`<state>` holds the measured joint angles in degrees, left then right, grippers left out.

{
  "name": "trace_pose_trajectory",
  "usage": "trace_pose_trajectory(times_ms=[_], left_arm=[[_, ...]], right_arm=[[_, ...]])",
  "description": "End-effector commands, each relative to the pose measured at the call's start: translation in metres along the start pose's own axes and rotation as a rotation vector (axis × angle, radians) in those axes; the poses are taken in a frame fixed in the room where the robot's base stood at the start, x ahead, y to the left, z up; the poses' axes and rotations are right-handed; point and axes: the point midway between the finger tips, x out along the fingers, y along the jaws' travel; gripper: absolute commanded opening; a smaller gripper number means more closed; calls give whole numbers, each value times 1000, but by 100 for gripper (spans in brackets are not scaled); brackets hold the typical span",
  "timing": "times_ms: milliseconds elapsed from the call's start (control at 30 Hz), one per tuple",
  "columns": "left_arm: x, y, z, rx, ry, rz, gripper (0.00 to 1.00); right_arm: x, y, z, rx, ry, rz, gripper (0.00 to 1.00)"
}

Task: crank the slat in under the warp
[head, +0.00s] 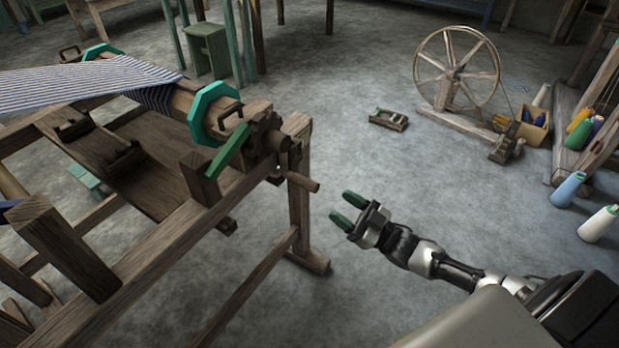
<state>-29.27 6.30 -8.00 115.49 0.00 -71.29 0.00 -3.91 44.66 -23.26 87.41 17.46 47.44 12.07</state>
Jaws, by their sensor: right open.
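The wooden handloom (150,250) fills the left of the head view. Its striped blue and white warp (85,82) runs onto a beam at the loom's near right end, between teal end discs (209,112). A crank with a wooden handle (303,182) sticks out at the beam's right end, beside a green lever (229,151). My right gripper (348,211), with green fingertips, is open and empty, to the right of the crank handle and apart from it. I cannot make out the slat for certain. My left gripper is not in view.
A spinning wheel (458,75) stands at the back right, with a box of spools (533,125) beside it. A small wooden tool (389,120) lies on the floor. Thread cones (568,190) stand at the right. A green stool (207,50) is behind the loom. The floor around my right gripper is clear.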

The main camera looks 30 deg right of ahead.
Motion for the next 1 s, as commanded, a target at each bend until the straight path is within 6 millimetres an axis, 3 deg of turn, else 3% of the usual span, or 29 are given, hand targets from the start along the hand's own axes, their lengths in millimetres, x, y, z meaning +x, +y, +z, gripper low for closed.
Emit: trace_pose_trajectory(times_ms=[300, 500, 900, 1000], left_arm=[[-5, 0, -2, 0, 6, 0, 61], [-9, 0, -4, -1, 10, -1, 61], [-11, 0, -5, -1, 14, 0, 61], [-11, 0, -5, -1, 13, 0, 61]], right_arm=[[61, -1, -1, 0, 7, 0, 53], [88, -1, 0, 1, 4, 0, 53], [96, -1, -1, 1, 3, -1, 53], [96, -1, -1, 0, 3, -1, 40]])
